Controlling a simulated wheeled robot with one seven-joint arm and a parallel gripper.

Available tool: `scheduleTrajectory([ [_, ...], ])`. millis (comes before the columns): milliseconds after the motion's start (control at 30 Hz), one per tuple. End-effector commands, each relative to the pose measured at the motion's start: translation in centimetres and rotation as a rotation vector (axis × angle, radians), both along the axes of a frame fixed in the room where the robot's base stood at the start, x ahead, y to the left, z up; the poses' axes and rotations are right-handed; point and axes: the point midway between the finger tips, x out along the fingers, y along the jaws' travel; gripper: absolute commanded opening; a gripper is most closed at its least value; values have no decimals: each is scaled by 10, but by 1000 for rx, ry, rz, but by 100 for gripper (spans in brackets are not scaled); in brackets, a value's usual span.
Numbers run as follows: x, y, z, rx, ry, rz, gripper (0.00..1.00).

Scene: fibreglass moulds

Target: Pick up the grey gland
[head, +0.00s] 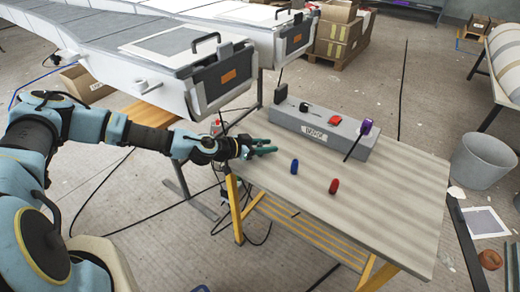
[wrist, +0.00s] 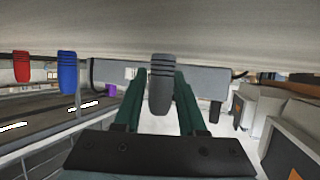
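The grey gland (wrist: 160,85) shows in the middle of the wrist view, in line with the gap between my gripper's fingers. It is upright, and its table end meets the tabletop, which is at the top of this view. My gripper (wrist: 161,82) has its two green fingers apart, one on each side of the gland; any contact is too fine to tell. In the head view, my gripper (head: 268,147) is low over the table's left end, its fingers spread. I cannot make out the grey gland there.
A blue gland (head: 294,166) and a red gland (head: 334,186) stand on the table (head: 400,200) to the right of my gripper. A long grey box (head: 325,135) with a purple-topped lever lies behind them. White moulds (head: 215,75) stand to the left. The table's front right is clear.

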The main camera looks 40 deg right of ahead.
Motion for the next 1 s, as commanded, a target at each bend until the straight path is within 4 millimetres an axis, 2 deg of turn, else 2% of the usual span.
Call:
scheduleTrajectory([
  [33,0,0,0,0,0,0,33],
  [333,0,0,0,0,0,0,0],
  [800,0,0,1,0,0,0,0],
  [1000,0,0,9,-1,-1,0,0],
])
